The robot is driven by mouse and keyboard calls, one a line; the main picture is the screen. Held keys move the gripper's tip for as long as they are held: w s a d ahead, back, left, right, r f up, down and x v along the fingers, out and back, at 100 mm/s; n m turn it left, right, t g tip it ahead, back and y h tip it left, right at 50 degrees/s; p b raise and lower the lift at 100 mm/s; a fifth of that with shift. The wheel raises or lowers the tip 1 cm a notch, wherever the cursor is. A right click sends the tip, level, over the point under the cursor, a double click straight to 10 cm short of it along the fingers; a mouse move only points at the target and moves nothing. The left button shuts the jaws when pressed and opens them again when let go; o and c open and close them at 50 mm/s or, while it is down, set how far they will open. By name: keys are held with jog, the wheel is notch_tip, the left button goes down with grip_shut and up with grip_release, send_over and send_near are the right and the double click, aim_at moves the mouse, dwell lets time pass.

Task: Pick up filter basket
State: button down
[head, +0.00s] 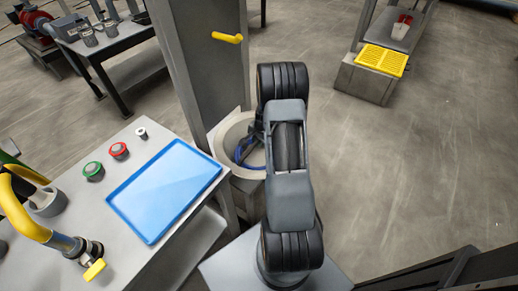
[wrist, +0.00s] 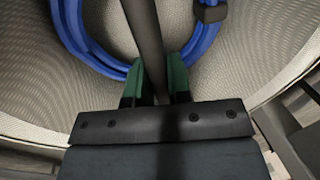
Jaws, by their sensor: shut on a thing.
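The filter basket (wrist: 270,45) fills the wrist view as a pale mesh bowl with a dark bar handle (wrist: 147,35) crossing over it. My gripper (wrist: 155,80), with green fingers, is shut on this bar, one finger on each side. A blue coiled band or hose (wrist: 68,30) shows inside the mesh, with a dark clip at the upper right. In the head view, a pale round rim (head: 222,130) with blue inside shows beside the grey column; my arm hides its right part and my fingertips.
A grey bench (head: 130,245) at left holds a blue tray (head: 165,190), a red button (head: 119,150), a green button (head: 93,171) and a yellow-handled pipe (head: 25,215). A tall grey column (head: 200,60) stands behind the rim. Floor at right is open.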

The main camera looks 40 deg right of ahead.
jog(key=shift+w+r, duration=0.1)
jog(key=shift+r, duration=0.05)
jog(key=shift+r+p, duration=0.6)
jog(key=shift+r, duration=1.25)
jog(key=s+d, duration=0.2)
jog(key=s, duration=0.3)
jog(key=s+d, duration=0.1)
jog(key=s, duration=0.4)
jog(key=s+d, duration=0.2)
jog(key=s, duration=0.4)
jog(key=shift+d+f, duration=0.15)
jog(key=shift+d, duration=0.2)
jog(key=shift+s+d+r, duration=0.1)
jog(key=shift+s+r, duration=0.2)
jog(key=shift+s, duration=0.1)
jog(key=shift+s+r+p, duration=0.15)
jog(key=shift+r+p, duration=0.95)
jog(key=shift+r, duration=0.05)
jog(key=shift+d, duration=0.1)
